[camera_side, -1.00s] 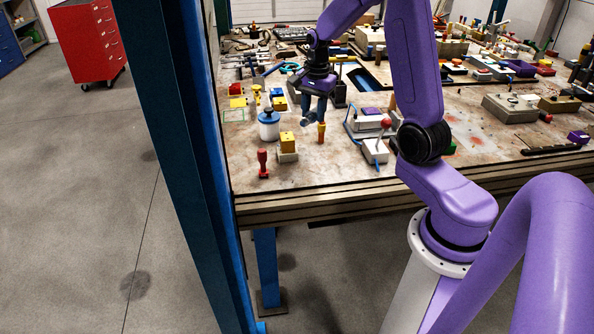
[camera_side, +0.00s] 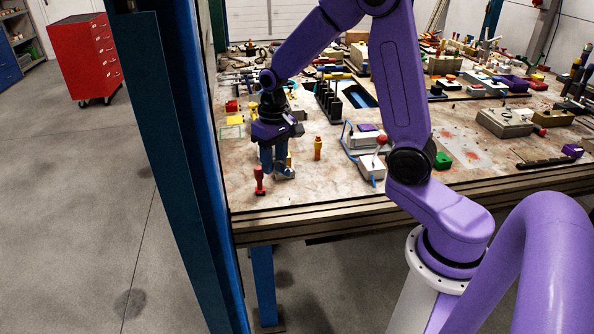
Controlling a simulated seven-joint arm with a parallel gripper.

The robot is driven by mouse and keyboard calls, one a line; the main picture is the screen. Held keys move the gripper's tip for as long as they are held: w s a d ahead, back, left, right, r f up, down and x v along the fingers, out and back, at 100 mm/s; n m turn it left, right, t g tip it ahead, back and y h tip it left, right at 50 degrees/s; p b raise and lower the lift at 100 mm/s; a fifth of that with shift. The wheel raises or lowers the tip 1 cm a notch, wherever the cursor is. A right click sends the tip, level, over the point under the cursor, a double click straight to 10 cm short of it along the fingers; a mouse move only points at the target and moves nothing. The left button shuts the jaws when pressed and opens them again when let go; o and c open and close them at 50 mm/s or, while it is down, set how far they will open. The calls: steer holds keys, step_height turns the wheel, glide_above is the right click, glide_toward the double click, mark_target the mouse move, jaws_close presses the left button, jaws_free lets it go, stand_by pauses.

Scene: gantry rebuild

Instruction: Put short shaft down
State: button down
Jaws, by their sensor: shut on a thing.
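My gripper (camera_side: 278,170) is low over the near left part of the worktable, fingers pointing down. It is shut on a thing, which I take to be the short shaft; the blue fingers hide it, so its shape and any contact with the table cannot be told. A red knobbed peg (camera_side: 260,181) stands upright just left of the fingers. A sliver of a pale block (camera_side: 290,160) shows behind the fingers.
The worktable (camera_side: 330,185) has bare room at its front edge. A grey fixture with a red ball knob (camera_side: 380,139) stands right of the cylinder. A dark rack (camera_side: 328,100) stands behind. A blue post (camera_side: 200,170) rises beside the table.

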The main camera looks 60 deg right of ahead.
steer(key=d+m, duration=1.8)
steer(key=d, duration=0.3)
steer(key=shift+w+d+r+t+h, duration=0.15)
steer(key=shift+w+r+t+h, duration=0.05)
steer(key=shift+r+t+h, duration=0.1)
steer(key=shift+f, duration=0.1)
glide_above(296, 148)
steer(key=s, duration=0.1)
steer(key=f, duration=0.8)
steer(key=shift+s+a+f, duration=0.1)
steer(key=shift+a+f, duration=0.15)
steer(key=shift+a, duration=0.15)
steer(key=shift+w+d+f, duration=0.15)
steer(key=shift+w+f, duration=0.1)
steer(key=shift+f, duration=0.5)
steer(key=shift+w+d+f, duration=0.15)
steer(key=shift+w+f, duration=0.05)
steer(key=shift+f, duration=1.05)
steer(key=shift+f, duration=0.2)
